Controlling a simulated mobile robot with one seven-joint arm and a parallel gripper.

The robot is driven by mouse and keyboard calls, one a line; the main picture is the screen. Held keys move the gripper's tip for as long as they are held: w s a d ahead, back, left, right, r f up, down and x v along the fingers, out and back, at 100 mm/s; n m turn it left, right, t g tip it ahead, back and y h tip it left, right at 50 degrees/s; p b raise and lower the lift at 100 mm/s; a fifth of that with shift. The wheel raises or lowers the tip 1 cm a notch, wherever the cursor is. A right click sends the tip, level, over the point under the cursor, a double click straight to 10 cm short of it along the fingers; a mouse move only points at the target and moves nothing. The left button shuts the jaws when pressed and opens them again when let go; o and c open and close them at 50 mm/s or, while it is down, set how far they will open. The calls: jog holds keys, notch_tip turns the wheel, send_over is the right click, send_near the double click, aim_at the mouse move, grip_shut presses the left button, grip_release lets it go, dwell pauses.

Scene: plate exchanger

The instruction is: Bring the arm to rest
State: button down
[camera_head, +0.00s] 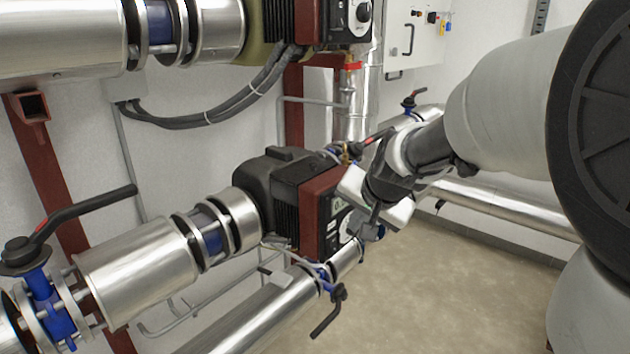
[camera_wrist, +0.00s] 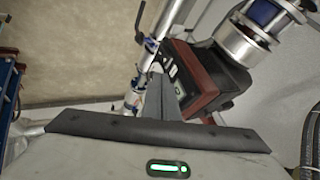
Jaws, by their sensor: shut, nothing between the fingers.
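My gripper (camera_head: 374,217) is in the middle right of the head view, at the end of my arm, which comes in from the right. It is shut and empty, in front of the red and black pump unit (camera_head: 315,215). In the wrist view my gripper (camera_wrist: 160,80) points toward the same pump unit (camera_wrist: 210,80), with its fingers together. I cannot tell from the head view how much space lies between my gripper and the pump's front.
A blue valve with a black lever (camera_head: 70,225) stands at the lower left. A smaller lever valve (camera_head: 328,310) sits below the pump. Silver pipes (camera_head: 140,270) run along the wall. A grey cabinet (camera_head: 415,35) is at the back. The floor (camera_head: 430,290) at lower right is clear.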

jog(key=s+r+n+g+h, duration=0.15)
jog(key=s+n, duration=0.55)
jog(key=s, duration=1.9)
notch_tip(320, 180, up, 15)
jog(key=p, duration=1.4)
jog(key=shift+w+g+y, duration=0.15)
jog(key=shift+g+y, duration=0.1)
